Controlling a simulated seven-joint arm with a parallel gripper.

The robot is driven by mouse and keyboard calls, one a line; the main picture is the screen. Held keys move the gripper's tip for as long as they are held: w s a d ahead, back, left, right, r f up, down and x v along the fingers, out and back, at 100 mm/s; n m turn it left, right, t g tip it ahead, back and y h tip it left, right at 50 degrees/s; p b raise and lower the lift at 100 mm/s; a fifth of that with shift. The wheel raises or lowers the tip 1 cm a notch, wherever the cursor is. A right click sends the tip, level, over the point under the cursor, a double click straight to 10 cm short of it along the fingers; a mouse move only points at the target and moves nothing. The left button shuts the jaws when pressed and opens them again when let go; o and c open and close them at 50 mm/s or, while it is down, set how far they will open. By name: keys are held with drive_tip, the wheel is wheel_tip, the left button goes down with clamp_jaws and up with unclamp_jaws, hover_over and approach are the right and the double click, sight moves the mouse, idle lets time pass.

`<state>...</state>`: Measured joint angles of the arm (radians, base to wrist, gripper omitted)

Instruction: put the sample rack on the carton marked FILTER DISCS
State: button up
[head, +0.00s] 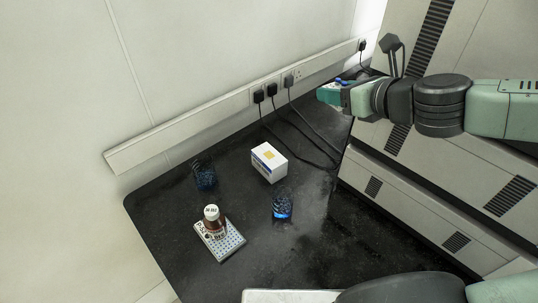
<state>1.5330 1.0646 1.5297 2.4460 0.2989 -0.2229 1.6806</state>
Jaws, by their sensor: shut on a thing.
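My gripper (348,96) is at the upper right, above the back of the dark bench. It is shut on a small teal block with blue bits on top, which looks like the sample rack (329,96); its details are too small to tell. A white carton (269,165) with a blue stripe and a yellow patch on top stands on the bench, below and left of my gripper and apart from it. It is the only carton I see; its lettering is too small to read. Its top looks clear.
A brown bottle (213,215) with a white lid stands on a white, blue-dotted tray (229,249) at the front left. Two dark blue vessels (204,178) (282,208) stand near the carton. Black cables (300,147) run from wall sockets behind it. A grey cabinet bounds the right.

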drive_tip(key=w+a+f+m+t+h, duration=0.2)
drive_tip(key=w+a+m+h, duration=0.1)
drive_tip(key=w+a, duration=0.4)
wheel_tip(320, 180, up, 4)
drive_tip(key=m+h, duration=0.4)
hover_over(269, 155)
wheel_tip(269, 155, down, 23)
drive_tip(key=shift+f, duration=2.6)
drive_tip(key=o, duration=1.1)
drive_tip(key=shift+f, duration=0.1)
drive_tip(key=shift+c, duration=0.2)
